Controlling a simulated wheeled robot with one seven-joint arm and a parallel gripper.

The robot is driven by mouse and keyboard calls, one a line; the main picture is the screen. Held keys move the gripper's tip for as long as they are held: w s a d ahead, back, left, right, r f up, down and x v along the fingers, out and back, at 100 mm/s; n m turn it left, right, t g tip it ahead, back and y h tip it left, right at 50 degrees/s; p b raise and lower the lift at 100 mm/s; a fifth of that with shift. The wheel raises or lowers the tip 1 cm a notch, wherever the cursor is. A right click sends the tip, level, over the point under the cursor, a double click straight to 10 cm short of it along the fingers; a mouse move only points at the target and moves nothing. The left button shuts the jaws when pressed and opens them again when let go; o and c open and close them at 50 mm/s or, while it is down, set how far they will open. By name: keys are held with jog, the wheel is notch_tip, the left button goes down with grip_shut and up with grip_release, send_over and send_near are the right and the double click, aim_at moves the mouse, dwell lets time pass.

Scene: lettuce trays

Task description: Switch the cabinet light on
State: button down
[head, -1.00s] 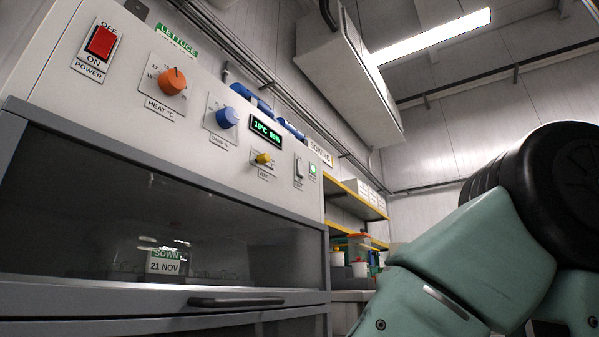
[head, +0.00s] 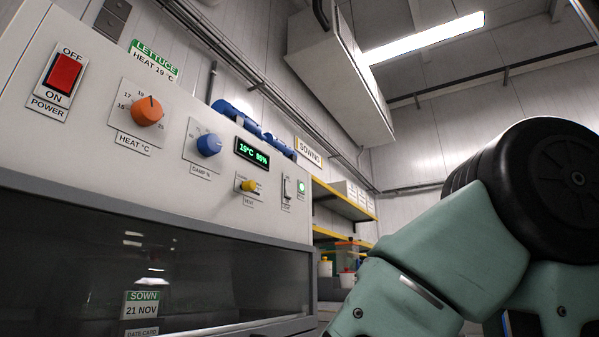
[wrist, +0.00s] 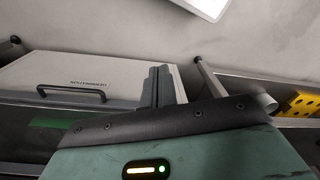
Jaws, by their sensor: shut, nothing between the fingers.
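The cabinet (head: 165,175) has a pale sloping control panel, seen on the left in the head view. Near the panel's right end is a small pale switch (head: 287,189) with a label too small to read.
The panel also has a red power switch (head: 64,74), an orange heat knob (head: 147,111), a blue knob (head: 209,145), a green-digit display (head: 252,152) and a yellow control (head: 249,186). Yellow-edged shelves (head: 343,201) stand beyond. The wrist view shows a pale box-like unit with a dark handle (wrist: 72,93).

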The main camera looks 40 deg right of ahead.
jog(key=w+d+r+m+t+p, duration=0.15)
jog(key=w+d+r+p, duration=0.35)
jog(key=r+p, duration=1)
jog(key=w+d+r+m+t+p, duration=0.15)
jog(key=w+d+r+p, duration=0.3)
jog(key=r+p, duration=1)
jog(key=w+d+r+m+p, duration=0.2)
jog(key=w+d+r+p, duration=0.3)
jog(key=r+p, duration=1)
jog(key=w+d+r+n+t+h+p, duration=0.1)
jog(key=w+d+r+n+t+p, duration=0.2)
jog(key=d, duration=0.4)
jog(key=w+d+r+n+t+h+p, duration=0.1)
jog(key=w+d+r+t+p, duration=0.15)
jog(key=d+r, duration=0.35)
jog(key=w+d+r+n+t+p, duration=0.2)
jog(key=w+d+r+p, duration=0.15)
jog(key=d, duration=0.55)
jog(key=s+d+r+n+t+y, duration=0.5)
jog(key=s+n, duration=0.3)
jog(key=n, duration=0.4)
jog(key=shift+s+d+r+n+y, duration=0.2)
jog(key=shift+d+r+n+y, duration=0.15)
jog(key=shift+d, duration=0.1)
jog(key=shift+w+t, duration=0.1)
jog(key=shift+t, duration=0.15)
